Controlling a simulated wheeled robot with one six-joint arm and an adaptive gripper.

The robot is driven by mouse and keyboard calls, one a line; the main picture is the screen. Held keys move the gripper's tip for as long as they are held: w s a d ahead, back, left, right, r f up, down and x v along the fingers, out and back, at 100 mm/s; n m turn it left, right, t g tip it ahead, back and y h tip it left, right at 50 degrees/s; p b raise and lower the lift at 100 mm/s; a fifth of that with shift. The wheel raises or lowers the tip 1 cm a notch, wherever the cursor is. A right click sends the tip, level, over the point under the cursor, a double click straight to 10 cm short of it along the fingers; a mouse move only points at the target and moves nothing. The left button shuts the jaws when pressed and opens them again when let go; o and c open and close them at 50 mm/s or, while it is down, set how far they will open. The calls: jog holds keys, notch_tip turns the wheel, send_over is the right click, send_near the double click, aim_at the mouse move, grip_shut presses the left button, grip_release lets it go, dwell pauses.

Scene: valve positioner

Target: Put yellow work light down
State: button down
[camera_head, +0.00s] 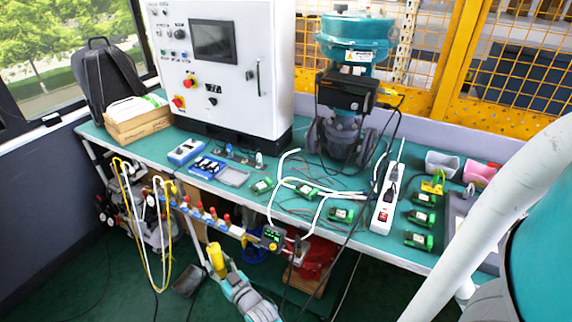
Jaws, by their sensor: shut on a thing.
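The yellow work light (215,259) is held upright in front of the table's front edge, at the lower middle of the head view. My gripper (229,276) is shut on it; the fingers are small and partly hidden around its lower part. The light is apart from the green tabletop (335,182) and appears lower than its surface.
A white control cabinet (228,105) and a teal valve actuator (352,42) stand at the table's back. A white power strip (384,205), several green modules (418,240), cables and a blue tray lie on top. Hoses hang at the front left. Little clear tabletop shows.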

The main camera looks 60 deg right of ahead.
jog(key=s+d+r+m+g+h, duration=0.1)
jog(key=d+r+h, duration=0.1)
jog(key=d+r, duration=0.5)
jog(key=s+d+r+m+g+h, duration=0.15)
jog(key=d+r, duration=0.25)
jog(key=d, duration=0.5)
notch_tip(320, 180, up, 11)
jog(key=m+g+h, duration=0.1)
jog(key=m+h, duration=0.1)
jog(key=h, duration=0.1)
send_over(295, 207)
notch_tip(295, 207, down, 10)
jog(key=shift+d+r, duration=0.1)
jog(key=shift+r, duration=0.05)
jog(key=shift+f, duration=0.2)
jog(key=c, duration=0.6)
grip_release()
